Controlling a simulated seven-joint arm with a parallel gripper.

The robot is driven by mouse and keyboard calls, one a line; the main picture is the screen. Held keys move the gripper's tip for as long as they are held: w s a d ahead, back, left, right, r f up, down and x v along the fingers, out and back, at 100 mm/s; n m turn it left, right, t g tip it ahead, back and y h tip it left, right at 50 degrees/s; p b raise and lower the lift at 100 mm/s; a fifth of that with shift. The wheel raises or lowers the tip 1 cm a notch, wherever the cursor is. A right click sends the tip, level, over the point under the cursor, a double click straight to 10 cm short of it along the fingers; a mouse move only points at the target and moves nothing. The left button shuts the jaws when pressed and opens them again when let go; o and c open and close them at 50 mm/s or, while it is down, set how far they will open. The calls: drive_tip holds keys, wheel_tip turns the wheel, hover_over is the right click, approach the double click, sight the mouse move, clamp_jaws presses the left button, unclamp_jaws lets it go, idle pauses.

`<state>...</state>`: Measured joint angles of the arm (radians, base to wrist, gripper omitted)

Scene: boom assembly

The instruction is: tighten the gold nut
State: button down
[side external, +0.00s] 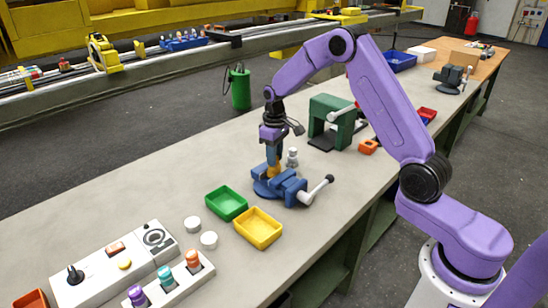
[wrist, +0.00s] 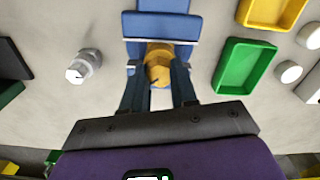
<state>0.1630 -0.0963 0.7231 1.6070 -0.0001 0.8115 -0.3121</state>
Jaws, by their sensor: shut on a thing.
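The gold nut (wrist: 158,68) sits at the blue vise (wrist: 160,25), between its jaws, in the wrist view. In the side view a little of the gold nut (side external: 273,171) shows above the blue vise (side external: 282,188). My gripper (wrist: 158,80) points down over the vise, with one finger on each side of the nut, shut on it. In the side view my gripper (side external: 273,160) is right above the vise. The nut's lower part and any thread under it are hidden.
A silver bolt-like part (side external: 292,157) stands beside the vise. A green tray (side external: 226,203) and a yellow tray (side external: 258,228) lie in front of it. The vise handle (side external: 318,189) sticks out to the right. A green machine (side external: 332,122) stands behind.

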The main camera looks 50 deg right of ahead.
drive_tip(key=m, duration=0.7)
drive_tip(key=c, duration=1)
unclamp_jaws()
drive_tip(key=shift+o, duration=0.2)
drive_tip(key=shift+r, duration=4)
